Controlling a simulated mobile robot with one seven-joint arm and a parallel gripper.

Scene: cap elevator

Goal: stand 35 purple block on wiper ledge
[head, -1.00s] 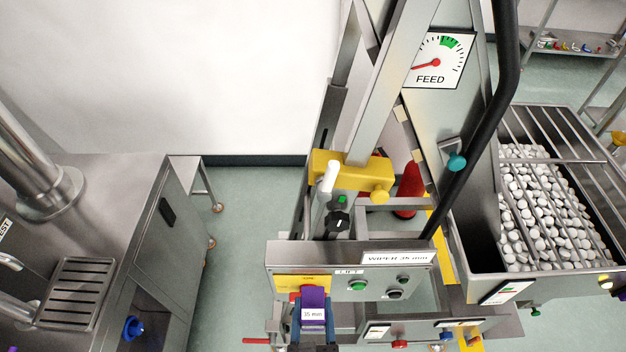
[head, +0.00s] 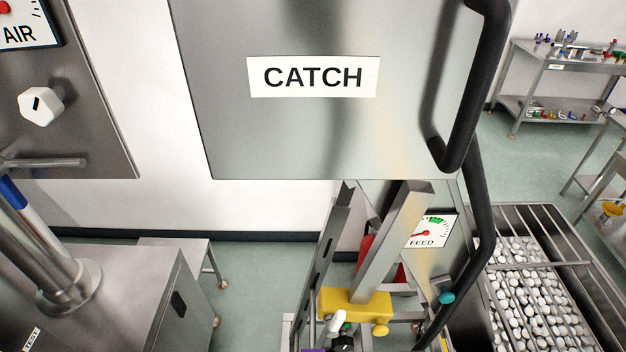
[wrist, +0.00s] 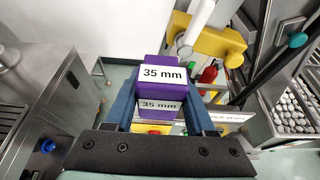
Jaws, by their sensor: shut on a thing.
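The purple block (wrist: 150,92) is held between the blue fingers of my gripper (wrist: 160,88) in the wrist view. White labels reading "35 mm" show on two of its faces. A small purple sliver at the bottom edge of the head view (head: 313,350) appears to be its top. My gripper is otherwise out of the head view. A yellow bracket with a knob (head: 355,304) sits on the sloping metal rail, and shows beyond the block to the upper right in the wrist view (wrist: 208,38). I cannot make out the wiper ledge itself; the block hides part of that area.
A large metal panel marked CATCH (head: 314,125) with a black handle (head: 468,110) fills the upper middle. A bin of white caps (head: 540,290) stands at right. A metal cabinet (head: 165,295) stands at left.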

